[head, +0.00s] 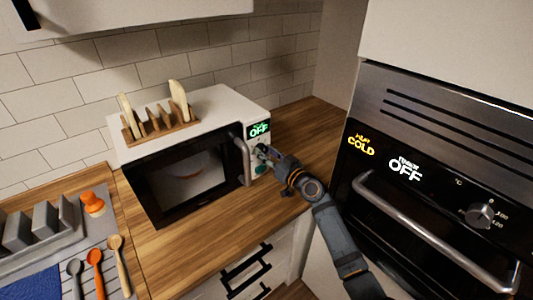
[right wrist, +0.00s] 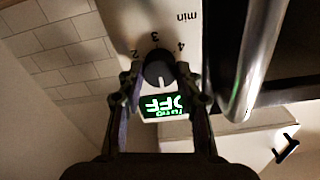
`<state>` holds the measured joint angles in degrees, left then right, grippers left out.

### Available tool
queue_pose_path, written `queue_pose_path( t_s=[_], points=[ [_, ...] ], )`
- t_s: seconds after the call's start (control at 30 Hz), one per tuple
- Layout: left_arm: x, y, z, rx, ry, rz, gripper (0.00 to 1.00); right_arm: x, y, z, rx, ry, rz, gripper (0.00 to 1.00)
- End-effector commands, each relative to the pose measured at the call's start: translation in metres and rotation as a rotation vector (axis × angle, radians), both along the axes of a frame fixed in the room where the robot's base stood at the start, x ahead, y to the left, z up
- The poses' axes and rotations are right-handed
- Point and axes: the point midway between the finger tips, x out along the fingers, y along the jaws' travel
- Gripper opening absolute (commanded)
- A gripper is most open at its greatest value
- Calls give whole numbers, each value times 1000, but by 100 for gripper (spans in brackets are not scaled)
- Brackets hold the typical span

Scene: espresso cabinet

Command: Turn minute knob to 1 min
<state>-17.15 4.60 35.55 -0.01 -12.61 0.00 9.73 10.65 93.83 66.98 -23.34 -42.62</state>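The microwave (head: 190,115) stands on the wooden counter with its control strip at the right end. Its green display reads OFF in the head view (head: 259,130) and appears upside down in the right wrist view (right wrist: 165,107). The dark round minute knob (right wrist: 158,68) has a pale pointer line, with "min", 3 and 4 printed beside it. My right gripper (head: 264,154) is at the control strip. In the right wrist view its fingertips (right wrist: 160,72) lie on both sides of the knob; whether they press it cannot be seen. My left gripper is out of view.
The microwave's door handle (head: 240,158) is close to my right gripper. The oven (head: 430,180) with its own knob (head: 481,215) is at the right. Spoons (head: 96,262) lie at the left. The counter right of the microwave is clear.

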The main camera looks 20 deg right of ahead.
Motion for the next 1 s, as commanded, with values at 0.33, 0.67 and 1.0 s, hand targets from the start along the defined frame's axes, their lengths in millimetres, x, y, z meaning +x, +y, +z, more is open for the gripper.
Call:
queue_pose_path(
  t_s=[0.33, 0.67, 1.0],
  points=[
    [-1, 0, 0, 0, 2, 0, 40, 0, 0, 0, 7, 2, 0, 3],
    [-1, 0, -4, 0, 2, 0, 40, 0, 0, -1, 141, 51, 0, 3],
    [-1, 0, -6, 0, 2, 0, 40, 0, -1, 0, 431, 157, 0, 3]
  ],
)
